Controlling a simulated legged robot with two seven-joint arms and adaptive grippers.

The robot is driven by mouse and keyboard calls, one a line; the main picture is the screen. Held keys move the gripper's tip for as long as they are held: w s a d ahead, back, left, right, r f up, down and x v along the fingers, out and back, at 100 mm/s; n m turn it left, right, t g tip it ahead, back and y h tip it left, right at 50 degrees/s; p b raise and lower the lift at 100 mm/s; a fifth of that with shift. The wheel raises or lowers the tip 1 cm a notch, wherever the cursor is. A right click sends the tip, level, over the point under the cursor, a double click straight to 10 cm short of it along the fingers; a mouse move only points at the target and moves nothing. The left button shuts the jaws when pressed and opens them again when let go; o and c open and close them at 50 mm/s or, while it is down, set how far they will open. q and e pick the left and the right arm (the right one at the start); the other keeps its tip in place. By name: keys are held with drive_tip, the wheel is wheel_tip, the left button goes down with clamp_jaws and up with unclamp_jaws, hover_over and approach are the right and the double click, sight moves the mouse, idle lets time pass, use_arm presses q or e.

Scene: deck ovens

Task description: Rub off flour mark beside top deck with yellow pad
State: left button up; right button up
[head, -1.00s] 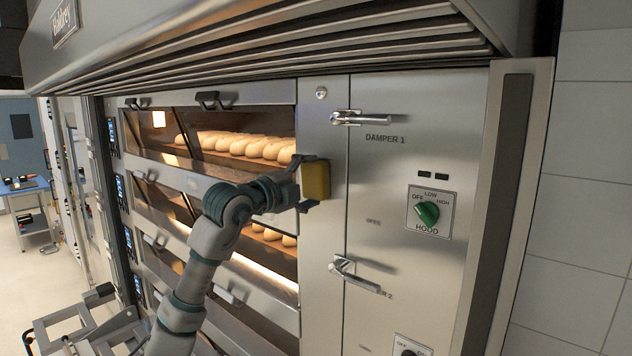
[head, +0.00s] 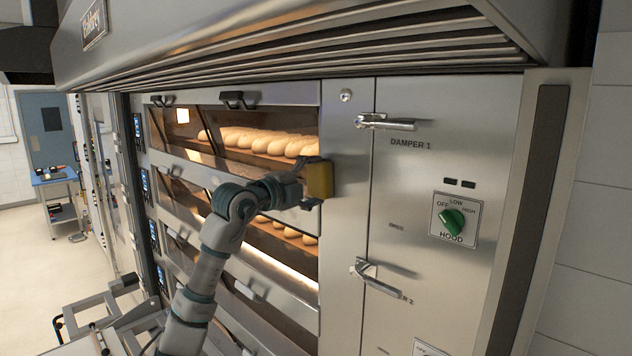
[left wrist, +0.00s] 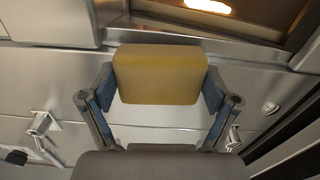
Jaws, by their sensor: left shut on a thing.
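My left gripper (head: 308,184) is shut on the yellow pad (head: 320,179) and holds it upright at the steel strip (head: 345,235) just right of the top deck (head: 235,135). In the left wrist view the pad (left wrist: 160,75) sits between the two fingers of the left gripper (left wrist: 157,92). I cannot tell whether the pad touches the steel. No flour mark shows on the visible steel; the pad and gripper hide part of it. My right gripper is not in view.
Right of the strip is a panel with an upper damper handle (head: 390,122), a lower damper handle (head: 375,277) and a green hood knob (head: 451,222). A slatted hood (head: 300,50) overhangs the top. A blue-topped cart (head: 55,178) stands far left.

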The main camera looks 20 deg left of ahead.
use_arm(q)
drive_tip(key=b+v, duration=0.3)
drive_tip(key=v, duration=0.2)
drive_tip(key=shift+s, duration=0.15)
drive_tip(key=shift+s+a, duration=0.15)
drive_tip(key=shift+s, duration=0.2)
drive_tip(key=shift+b, duration=0.3)
drive_tip(key=shift+b+v, duration=0.6)
drive_tip(key=shift+v, duration=0.9)
